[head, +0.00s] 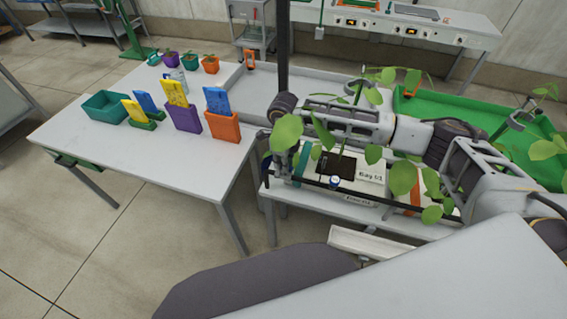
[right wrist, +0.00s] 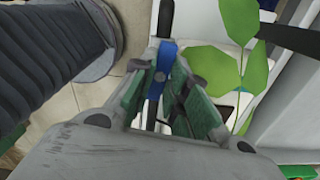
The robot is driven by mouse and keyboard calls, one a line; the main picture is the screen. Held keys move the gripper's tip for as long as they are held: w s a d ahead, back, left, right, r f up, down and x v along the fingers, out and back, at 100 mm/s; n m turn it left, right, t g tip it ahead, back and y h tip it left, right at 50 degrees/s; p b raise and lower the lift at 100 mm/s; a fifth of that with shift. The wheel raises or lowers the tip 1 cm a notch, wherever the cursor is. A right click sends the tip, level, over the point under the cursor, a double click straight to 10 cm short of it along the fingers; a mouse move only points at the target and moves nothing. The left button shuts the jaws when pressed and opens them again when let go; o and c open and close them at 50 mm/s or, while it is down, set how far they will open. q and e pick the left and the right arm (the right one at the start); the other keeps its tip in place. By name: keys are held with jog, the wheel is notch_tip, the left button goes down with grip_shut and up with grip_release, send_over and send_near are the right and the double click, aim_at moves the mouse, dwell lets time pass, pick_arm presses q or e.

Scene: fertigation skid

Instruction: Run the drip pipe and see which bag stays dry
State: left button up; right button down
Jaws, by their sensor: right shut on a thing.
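My right arm reaches in from the right, and its gripper (head: 283,163) is at the left end of the bench with the plants. In the right wrist view the green-padded fingers (right wrist: 163,85) are shut on a blue part (right wrist: 158,72), which looks like a valve handle on a dark pipe. The black drip pipe (head: 390,201) runs along the bench front, with a small blue part (head: 334,182) on it. Green leaves (head: 403,178) hang over it. The bags are largely hidden by my arm and the leaves, and I cannot tell any drip. My left gripper is out of view.
A white table (head: 100,140) at left holds coloured bins with yellow and blue packets. A dark post (head: 283,50) stands behind the gripper. A green tray (head: 480,145) is at right.

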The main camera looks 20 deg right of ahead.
jog(key=c, duration=1.4)
grip_release()
jog(key=shift+r, duration=6)
jog(key=shift+a, duration=0.1)
